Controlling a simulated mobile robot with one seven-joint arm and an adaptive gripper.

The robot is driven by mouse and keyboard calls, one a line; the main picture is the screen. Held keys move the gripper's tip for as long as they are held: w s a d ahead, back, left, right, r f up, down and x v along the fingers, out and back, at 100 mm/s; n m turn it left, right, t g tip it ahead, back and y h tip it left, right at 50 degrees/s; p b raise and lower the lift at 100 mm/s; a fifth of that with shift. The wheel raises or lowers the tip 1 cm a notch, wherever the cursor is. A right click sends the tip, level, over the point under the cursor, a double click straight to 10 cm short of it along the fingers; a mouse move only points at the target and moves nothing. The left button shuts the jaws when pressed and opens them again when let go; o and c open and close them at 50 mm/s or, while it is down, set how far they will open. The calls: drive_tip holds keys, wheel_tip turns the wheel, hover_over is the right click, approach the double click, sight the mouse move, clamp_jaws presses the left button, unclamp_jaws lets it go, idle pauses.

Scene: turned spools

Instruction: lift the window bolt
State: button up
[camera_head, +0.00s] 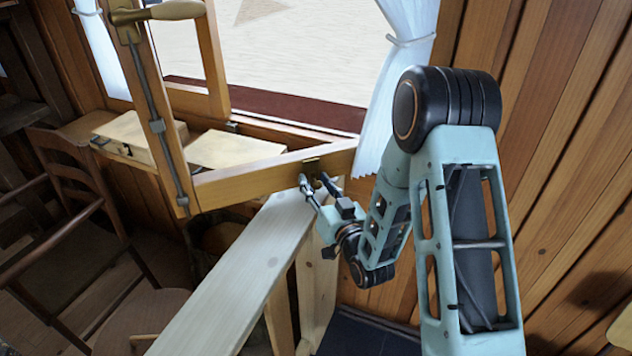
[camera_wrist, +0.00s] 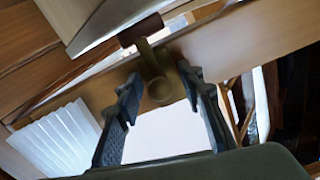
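A small brass fitting, which looks like the window bolt, sits on the lower wooden rail of the open window sash (camera_head: 245,180); its dark brass plate (camera_head: 311,165) shows in the head view. In the wrist view the bolt (camera_wrist: 148,62) runs down from a dark plate to a rounded knob end. My gripper (camera_head: 317,186) is just below the rail in the head view. In the wrist view my gripper (camera_wrist: 160,84) is open, its fingertips on either side of the knob, with visible gaps. The knob is hidden in the head view.
A long rod (camera_head: 163,125) with a wooden-gripped handle (camera_head: 172,11) runs down the sash's left upright. A pale wooden plank (camera_head: 235,275) lies below my gripper. A white curtain (camera_head: 395,85) hangs behind my arm. A wooden chair (camera_head: 75,190) stands at left.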

clamp_jaws()
idle(0.3)
drive_tip(key=shift+w+r, duration=0.1)
drive_tip(key=shift+r, duration=1.2)
unclamp_jaws()
drive_tip(key=v, duration=0.7)
drive_tip(key=shift+s, duration=0.3)
drive_tip(key=shift+d, duration=0.1)
